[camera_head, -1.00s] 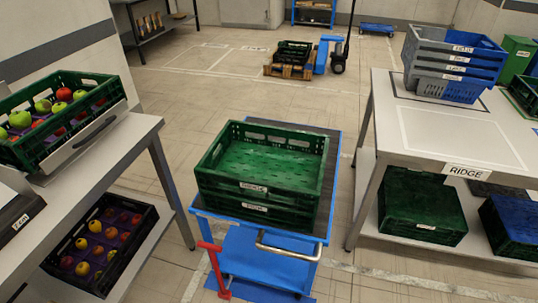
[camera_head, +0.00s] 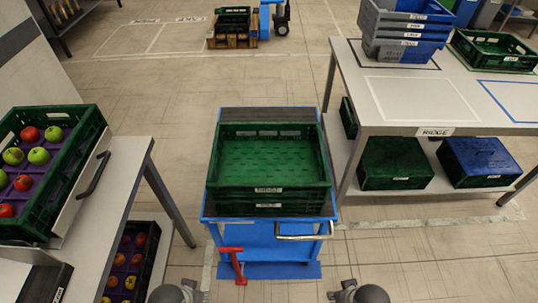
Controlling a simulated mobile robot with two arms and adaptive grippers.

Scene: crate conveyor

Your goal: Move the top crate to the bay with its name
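The top crate (camera_head: 268,190) is green, open and empty. It sits on another green crate (camera_head: 222,208) on a blue cart (camera_head: 262,238) in the middle of the view. Its front label is too small to read surely. A bay marked RIDGE (camera_head: 435,132) is on the grey table at right, with an empty white-outlined area (camera_head: 425,100) behind the sign. My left gripper (camera_head: 178,292) and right gripper (camera_head: 358,292) show only partly at the bottom edge, in front of the cart and apart from the crates. Their fingers cannot be made out.
Stacked grey and blue crates (camera_head: 400,50) stand behind the white outline. A blue-outlined area (camera_head: 510,98) lies to its right. A green crate of apples (camera_head: 75,150) stands on the left table (camera_head: 115,190). The cart has a red lever (camera_head: 234,262). Floor is clear between cart and tables.

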